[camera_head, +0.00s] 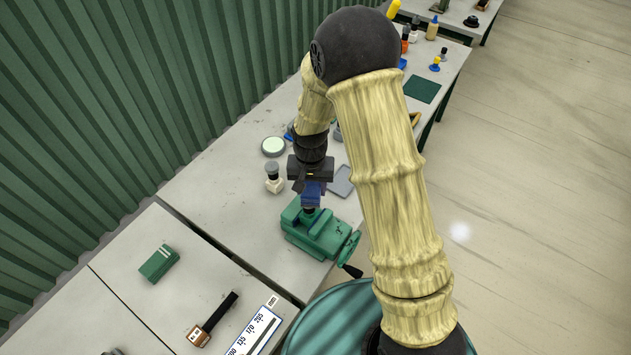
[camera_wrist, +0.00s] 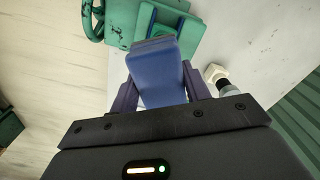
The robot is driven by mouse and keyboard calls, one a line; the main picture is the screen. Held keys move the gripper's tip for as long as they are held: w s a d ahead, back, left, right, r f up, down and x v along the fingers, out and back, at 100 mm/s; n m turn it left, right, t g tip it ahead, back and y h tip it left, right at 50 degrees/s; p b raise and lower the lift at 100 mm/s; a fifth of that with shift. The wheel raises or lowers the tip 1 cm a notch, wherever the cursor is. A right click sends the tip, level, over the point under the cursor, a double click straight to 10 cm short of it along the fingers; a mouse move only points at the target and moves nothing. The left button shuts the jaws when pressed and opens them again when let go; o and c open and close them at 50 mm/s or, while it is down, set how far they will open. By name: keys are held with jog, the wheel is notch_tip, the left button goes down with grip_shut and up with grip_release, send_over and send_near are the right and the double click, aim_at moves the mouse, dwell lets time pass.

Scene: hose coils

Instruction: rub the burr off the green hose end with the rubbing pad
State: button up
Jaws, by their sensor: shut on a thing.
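My gripper (camera_head: 312,188) is shut on a blue block, which looks like the rubbing pad (camera_wrist: 160,75). In the wrist view the pad sits between the two purple-blue fingers and points toward the green vise (camera_wrist: 124,20). In the head view the vise (camera_head: 318,232) is directly below my gripper. A short dark piece shows between the pad and the vise top; I cannot tell whether the pad touches it. I cannot clearly make out the green hose end or its burr; the pad and gripper cover much of the vise jaws.
A white-based stamp-like item (camera_head: 273,178), a round pale-topped tin (camera_head: 273,146) and a grey tray (camera_head: 342,181) lie around the vise. A green box (camera_head: 158,263) and a black-handled brush (camera_head: 212,321) lie on the nearer bench. The corrugated green wall (camera_head: 120,95) borders the left.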

jog(key=shift+s+a, duration=0.4)
jog(key=shift+s, duration=0.1)
jog(key=s+a, duration=0.1)
jog(key=s, duration=0.1)
jog(key=s+a, duration=0.1)
jog(key=a, duration=0.1)
jog(key=shift+s, duration=0.4)
dwell(0.4)
dwell(0.3)
jog(key=shift+w+d, duration=0.8)
jog(key=shift+w, duration=0.15)
jog(key=shift+w+d, duration=0.75)
jog(key=shift+w, duration=0.2)
jog(key=shift+w+d, duration=0.1)
jog(key=shift+d, duration=0.05)
jog(key=shift+w, duration=0.1)
